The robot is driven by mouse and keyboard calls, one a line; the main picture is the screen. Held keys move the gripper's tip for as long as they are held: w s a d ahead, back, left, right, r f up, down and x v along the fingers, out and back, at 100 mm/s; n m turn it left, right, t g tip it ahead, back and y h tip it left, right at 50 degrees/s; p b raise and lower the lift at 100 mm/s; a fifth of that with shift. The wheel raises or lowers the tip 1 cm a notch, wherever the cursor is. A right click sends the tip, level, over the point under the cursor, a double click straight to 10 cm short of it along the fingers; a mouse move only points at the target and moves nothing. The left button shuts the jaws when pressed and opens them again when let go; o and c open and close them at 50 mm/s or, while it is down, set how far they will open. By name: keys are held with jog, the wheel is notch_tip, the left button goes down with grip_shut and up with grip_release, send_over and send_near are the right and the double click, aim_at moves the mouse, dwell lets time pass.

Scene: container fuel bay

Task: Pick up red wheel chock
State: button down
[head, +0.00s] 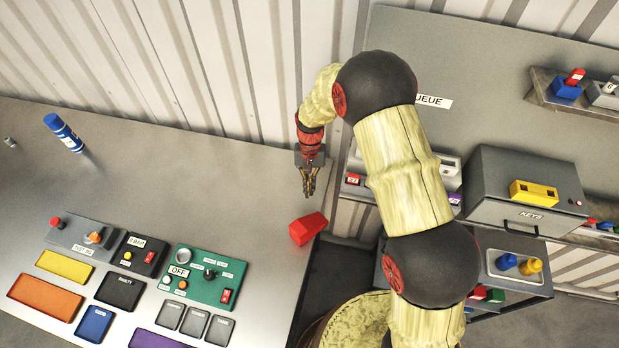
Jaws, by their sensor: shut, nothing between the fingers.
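The red wheel chock (307,229) is a small red wedge-like block. It lies on the grey metal table (150,155) close to the table's right edge. My gripper (309,194) points down just behind the chock in the head view, apart from it in the picture. Its fingers are closed together with nothing between them. My arm comes in from the lower right and arches over to the gripper. The chock is fully in view.
Control panels, including a green one (204,275), and coloured trays fill the table's front left. A blue cylinder (63,132) is at the back left. A grey KEYS box (527,190) stands at right. A corrugated wall (180,60) is behind. The table's middle is clear.

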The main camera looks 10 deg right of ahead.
aim_at(308, 226)
jog(key=shift+x, duration=1.05)
jog(key=shift+s+a+p, duration=0.15)
jog(key=shift+s+p, duration=0.05)
jog(key=shift+s, duration=0.75)
jog(key=shift+s+a+p, duration=0.15)
jog(key=shift+s, duration=0.85)
jog(key=s, duration=0.5)
jog(key=s+a, duration=0.1)
jog(key=s, duration=0.2)
jog(key=shift+s+a, duration=0.1)
jog(key=shift+s, duration=0.05)
